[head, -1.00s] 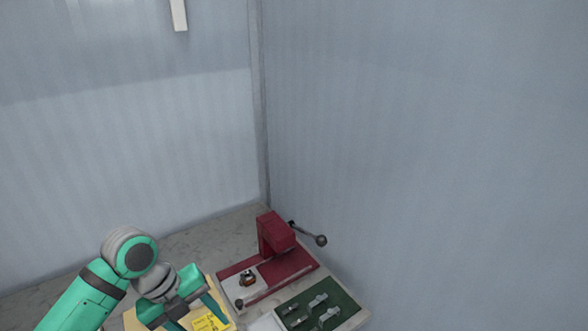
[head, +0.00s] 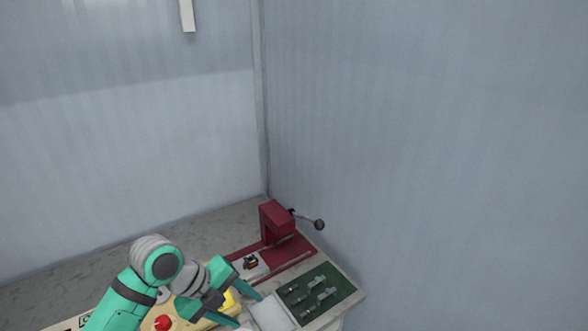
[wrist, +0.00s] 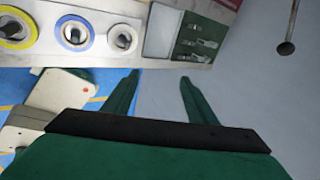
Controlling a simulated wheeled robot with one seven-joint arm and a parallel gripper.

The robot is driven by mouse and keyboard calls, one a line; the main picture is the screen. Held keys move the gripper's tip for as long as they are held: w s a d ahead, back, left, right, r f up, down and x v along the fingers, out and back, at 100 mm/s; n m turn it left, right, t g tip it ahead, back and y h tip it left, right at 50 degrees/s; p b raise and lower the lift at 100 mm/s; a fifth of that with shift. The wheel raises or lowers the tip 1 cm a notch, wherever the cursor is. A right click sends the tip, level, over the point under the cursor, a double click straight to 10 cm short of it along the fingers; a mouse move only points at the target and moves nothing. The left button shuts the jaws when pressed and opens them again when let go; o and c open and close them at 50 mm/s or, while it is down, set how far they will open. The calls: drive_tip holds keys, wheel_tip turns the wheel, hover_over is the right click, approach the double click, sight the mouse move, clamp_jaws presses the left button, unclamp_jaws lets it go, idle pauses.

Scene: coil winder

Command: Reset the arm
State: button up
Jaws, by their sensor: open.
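My gripper (head: 250,309) is at the bottom of the head view, at the front of the bench, left of a white pad. In the wrist view my gripper (wrist: 160,80) shows two green fingers spread apart, with nothing between them. My green and grey arm reaches in from the lower left. The dark red coil winder (head: 275,222) stands on the bench near the wall corner, apart from the gripper, with its crank handle (head: 318,224) sticking out to the right.
A green tray (head: 345,285) with several small metal parts lies at the right, beside a white pad (head: 272,314). A yellow box with a red button (head: 162,323) is partly behind my arm. The wrist view shows a blue-rimmed spool (wrist: 73,33) and a yellow-rimmed spool (wrist: 37,27).

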drive_tip(key=w+d+r+n+t+h, duration=0.2)
drive_tip(key=w+d+n+t, duration=0.15)
drive_tip(key=d, duration=0.35)
drive_tip(key=w+d+r+n+t+h, duration=0.1)
drive_tip(key=w+d+n+t+h, duration=0.15)
drive_tip(key=d+n+t, duration=0.4)
drive_tip(key=w+d+r+n+t+h, duration=0.15)
drive_tip(key=w+d, duration=0.25)
drive_tip(key=d, duration=0.5)
drive_tip(key=s+a+f+n+t+y, duration=0.3)
drive_tip(key=s+f+n+y, duration=0.7)
drive_tip(key=s+f+n, duration=0.8)
drive_tip(key=s+a+g, duration=0.1)
drive_tip(key=s+a, duration=0.2)
drive_tip(key=s, duration=0.9)
drive_tip(key=s+a+m+y, duration=0.1)
drive_tip(key=s+a, duration=0.3)
drive_tip(key=s, duration=0.8)
drive_tip(key=shift+s+a+f+g, duration=0.2)
drive_tip(key=shift+s+f+g, duration=0.1)
drive_tip(key=shift+f+g, duration=0.05)
